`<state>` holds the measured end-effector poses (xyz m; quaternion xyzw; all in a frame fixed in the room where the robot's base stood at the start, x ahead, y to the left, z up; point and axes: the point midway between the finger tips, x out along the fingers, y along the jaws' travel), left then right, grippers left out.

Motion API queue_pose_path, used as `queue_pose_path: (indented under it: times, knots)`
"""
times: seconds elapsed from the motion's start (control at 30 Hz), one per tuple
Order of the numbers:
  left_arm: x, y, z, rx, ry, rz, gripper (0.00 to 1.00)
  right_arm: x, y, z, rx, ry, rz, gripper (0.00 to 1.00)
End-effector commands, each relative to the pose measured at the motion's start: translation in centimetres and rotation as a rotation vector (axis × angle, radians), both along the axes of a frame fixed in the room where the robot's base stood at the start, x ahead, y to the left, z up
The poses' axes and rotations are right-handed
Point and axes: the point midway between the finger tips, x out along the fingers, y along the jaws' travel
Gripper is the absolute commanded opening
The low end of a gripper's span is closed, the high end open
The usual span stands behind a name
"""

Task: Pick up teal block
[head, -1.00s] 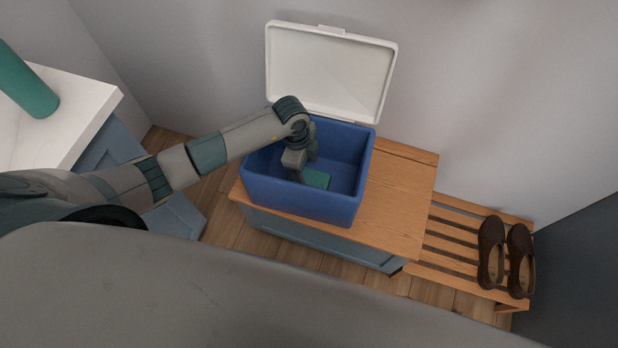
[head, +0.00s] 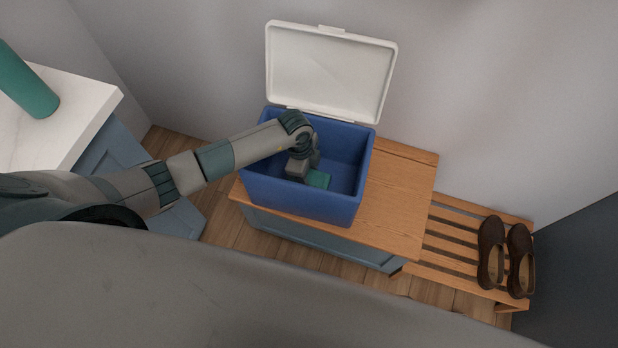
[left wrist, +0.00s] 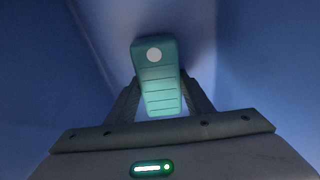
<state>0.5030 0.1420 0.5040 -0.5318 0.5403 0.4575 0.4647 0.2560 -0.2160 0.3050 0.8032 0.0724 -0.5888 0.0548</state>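The teal block (head: 318,180) lies inside the blue box (head: 300,201), and part of it is hidden by my left gripper (head: 303,181). My left gripper reaches down into the box at the block's left end. In the left wrist view the block (left wrist: 160,88) has a white dot and several grooves. It sits between the two fingers of my left gripper (left wrist: 160,84), one on each side. The fingers are apart, with narrow gaps beside the block's near end. Contact at the tips is hard to tell. My right gripper is not in view.
The box's white lid (head: 330,75) stands open against the wall. The box rests on a wooden-topped cabinet (head: 402,195), with clear top to its right. Brown shoes (head: 491,252) are on a slatted rack. A green cylinder (head: 28,85) is on the white counter (head: 75,100).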

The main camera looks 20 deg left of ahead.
Motion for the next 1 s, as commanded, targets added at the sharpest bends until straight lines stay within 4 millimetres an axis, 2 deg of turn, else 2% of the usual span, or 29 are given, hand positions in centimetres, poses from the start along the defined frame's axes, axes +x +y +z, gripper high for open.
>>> queue_pose_path:
  times: [0.03, 0.1, 0.47, 0.67, 1.0]
  knots:
    - [0.0, 0.0, 0.0, 0.0, 0.0, 0.0, 0.3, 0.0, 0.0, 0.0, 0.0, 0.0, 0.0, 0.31]
    - [0.0, 0.0, 0.0, 0.0, 0.0, 0.0, 0.17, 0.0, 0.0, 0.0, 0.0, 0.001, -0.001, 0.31]
    - [0.1, 0.0, 0.5, 0.0, -0.001, 0.0, 0.17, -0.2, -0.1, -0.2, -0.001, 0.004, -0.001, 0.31]
    - [0.1, 0.0, 2.7, -0.001, -0.003, -0.001, 0.17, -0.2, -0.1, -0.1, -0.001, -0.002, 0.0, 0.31]
    - [0.1, 0.0, 8.1, -0.001, -0.003, -0.001, 0.17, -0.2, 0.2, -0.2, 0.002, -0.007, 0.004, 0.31]
